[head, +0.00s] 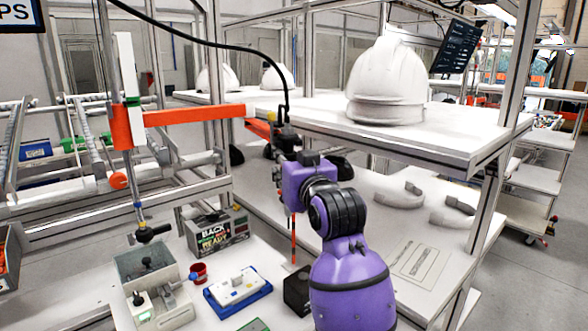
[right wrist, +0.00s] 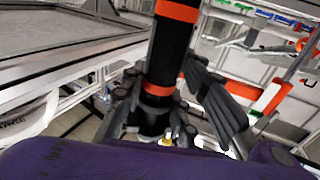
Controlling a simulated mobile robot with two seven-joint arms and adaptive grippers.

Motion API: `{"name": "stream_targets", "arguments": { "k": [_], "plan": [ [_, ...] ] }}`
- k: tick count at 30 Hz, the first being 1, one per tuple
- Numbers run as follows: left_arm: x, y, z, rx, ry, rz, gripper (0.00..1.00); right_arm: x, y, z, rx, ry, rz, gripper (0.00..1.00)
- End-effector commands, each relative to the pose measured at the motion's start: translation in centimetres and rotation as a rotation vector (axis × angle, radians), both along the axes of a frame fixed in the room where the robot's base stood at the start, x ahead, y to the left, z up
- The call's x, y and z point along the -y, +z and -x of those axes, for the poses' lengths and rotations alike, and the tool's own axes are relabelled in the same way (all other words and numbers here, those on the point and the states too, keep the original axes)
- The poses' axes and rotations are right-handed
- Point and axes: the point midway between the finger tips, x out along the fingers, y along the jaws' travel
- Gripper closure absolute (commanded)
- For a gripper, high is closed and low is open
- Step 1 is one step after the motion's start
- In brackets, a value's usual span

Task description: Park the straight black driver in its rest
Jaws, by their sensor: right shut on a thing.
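The straight black driver (right wrist: 170,55) has orange bands and fills the upper middle of the right wrist view. In the head view its cabled top (head: 286,133) shows above my purple right arm, and a thin orange-red shaft (head: 293,240) hangs below. My right gripper (right wrist: 168,105) is shut around the driver and holds it roughly upright above the bench; the arm hides much of it in the head view. A black block (head: 297,290) stands below the shaft, apart from it; I cannot tell whether it is the rest. My left gripper is not in view.
A blue-edged tray (head: 238,292), a red cup (head: 199,272) and a grey fixture (head: 150,285) stand on the bench left of the block. A second tool (head: 150,234) hangs above the fixture. White helmet shells (head: 387,82) sit on the upper shelf.

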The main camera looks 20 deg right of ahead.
Motion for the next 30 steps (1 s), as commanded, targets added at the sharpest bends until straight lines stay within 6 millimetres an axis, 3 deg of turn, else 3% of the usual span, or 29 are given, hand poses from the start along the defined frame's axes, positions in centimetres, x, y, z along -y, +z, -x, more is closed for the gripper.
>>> {"name": "stream_targets", "arguments": {
  "k": [17, 30],
  "plan": [
    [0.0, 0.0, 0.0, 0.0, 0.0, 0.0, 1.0, 0.3, 0.0, -0.2, -0.001, 0.0, -0.001, 1.0],
    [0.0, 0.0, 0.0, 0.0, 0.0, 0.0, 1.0, 2.7, 0.0, -4.4, -0.002, 0.0, 0.0, 1.0]
  ]
}}
